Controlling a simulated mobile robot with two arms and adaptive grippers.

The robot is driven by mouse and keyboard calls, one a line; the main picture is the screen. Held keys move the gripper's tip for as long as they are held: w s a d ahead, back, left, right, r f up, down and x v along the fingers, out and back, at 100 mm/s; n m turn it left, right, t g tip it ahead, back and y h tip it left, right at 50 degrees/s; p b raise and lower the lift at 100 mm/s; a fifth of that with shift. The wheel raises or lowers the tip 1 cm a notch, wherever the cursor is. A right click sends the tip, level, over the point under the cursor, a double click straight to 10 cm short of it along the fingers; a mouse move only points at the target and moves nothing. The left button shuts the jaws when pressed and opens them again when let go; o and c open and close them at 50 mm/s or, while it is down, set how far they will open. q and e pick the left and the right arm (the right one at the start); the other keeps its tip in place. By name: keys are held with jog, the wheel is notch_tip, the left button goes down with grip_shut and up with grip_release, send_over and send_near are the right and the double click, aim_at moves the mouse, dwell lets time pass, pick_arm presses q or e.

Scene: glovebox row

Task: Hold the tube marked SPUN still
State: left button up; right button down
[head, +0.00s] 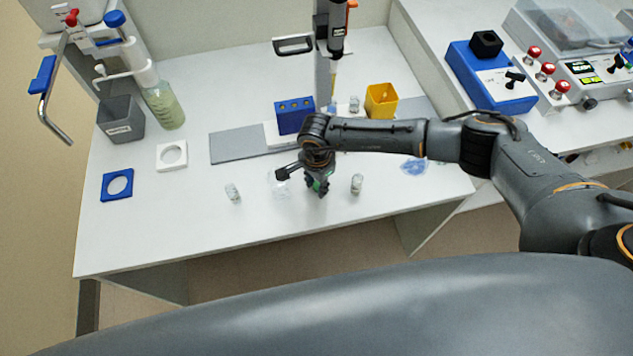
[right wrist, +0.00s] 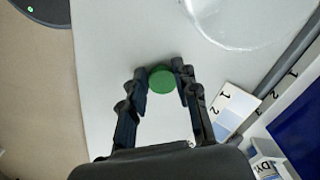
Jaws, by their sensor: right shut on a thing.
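My right gripper (head: 318,187) is low over the front middle of the white table, pointing down. In the right wrist view the gripper (right wrist: 163,88) has its two fingers shut on the sides of a green-capped tube (right wrist: 161,78). Only its round green cap shows clearly from above; its body is hidden below. No SPUN marking is readable. In the head view a bit of green shows between the fingers. I cannot tell whether the tube touches the table. My left gripper is not in view.
A clear dish (head: 280,188) lies just left of the gripper. Small vials stand left (head: 232,193) and right (head: 357,184). A blue rack (head: 293,117) and yellow box (head: 380,103) stand behind. The table's front edge is close; its front left is clear.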

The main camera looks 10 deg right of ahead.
aim_at(317, 188)
jog(key=shift+f, duration=0.2)
jog(key=c, duration=1)
grip_release()
jog(key=shift+r, duration=0.1)
jog(key=shift+r, duration=0.2)
notch_tip(317, 188, up, 12)
jog(key=b, duration=0.2)
jog(key=shift+b, duration=0.4)
